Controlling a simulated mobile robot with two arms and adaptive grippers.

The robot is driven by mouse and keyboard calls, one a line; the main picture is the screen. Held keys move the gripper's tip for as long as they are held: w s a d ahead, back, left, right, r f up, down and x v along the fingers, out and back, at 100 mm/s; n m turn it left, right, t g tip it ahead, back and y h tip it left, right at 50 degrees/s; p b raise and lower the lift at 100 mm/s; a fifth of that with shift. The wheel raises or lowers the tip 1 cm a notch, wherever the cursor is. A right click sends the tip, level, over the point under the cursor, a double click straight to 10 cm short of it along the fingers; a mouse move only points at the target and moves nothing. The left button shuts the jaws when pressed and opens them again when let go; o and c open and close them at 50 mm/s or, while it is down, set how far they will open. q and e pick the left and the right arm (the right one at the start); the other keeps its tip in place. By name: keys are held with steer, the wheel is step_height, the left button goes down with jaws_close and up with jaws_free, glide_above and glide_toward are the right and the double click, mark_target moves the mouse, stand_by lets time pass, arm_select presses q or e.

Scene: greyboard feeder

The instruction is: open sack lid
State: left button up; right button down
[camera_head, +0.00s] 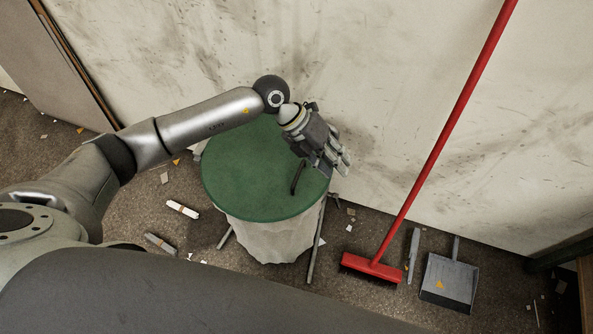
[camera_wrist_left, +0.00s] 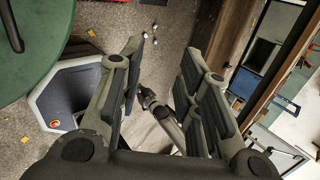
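A round green lid (camera_head: 240,175) lies flat on a white sack (camera_head: 275,238) on a stand with thin legs. A dark bent handle (camera_head: 297,177) stands near the lid's right edge. My left gripper (camera_head: 332,168) is over the lid's right edge, beside the handle and to its right, apart from it. In the left wrist view my left gripper (camera_wrist_left: 162,58) has its fingers spread with nothing between them. The lid (camera_wrist_left: 50,50) and handle (camera_wrist_left: 11,25) show there at upper left, outside the fingers.
A stained wall (camera_head: 400,120) stands close behind the sack. A red broom (camera_head: 372,268) leans on it, with a grey dustpan (camera_head: 450,280) to the right. Litter lies on the brown floor. A pale-rimmed bin (camera_wrist_left: 48,110) shows in the left wrist view.

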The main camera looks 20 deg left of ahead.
mark_target(297, 175)
arm_select(q)
steer(key=w+a+f+y, duration=0.2)
steer(key=a+y, duration=0.4)
steer(key=a, duration=0.6)
steer(key=f, duration=0.3)
steer(key=d+f, duration=0.1)
steer(key=f, duration=0.3)
steer(key=d+f, duration=0.1)
steer(key=f, duration=0.2)
steer(key=shift+f+p, duration=0.35)
jaws_close()
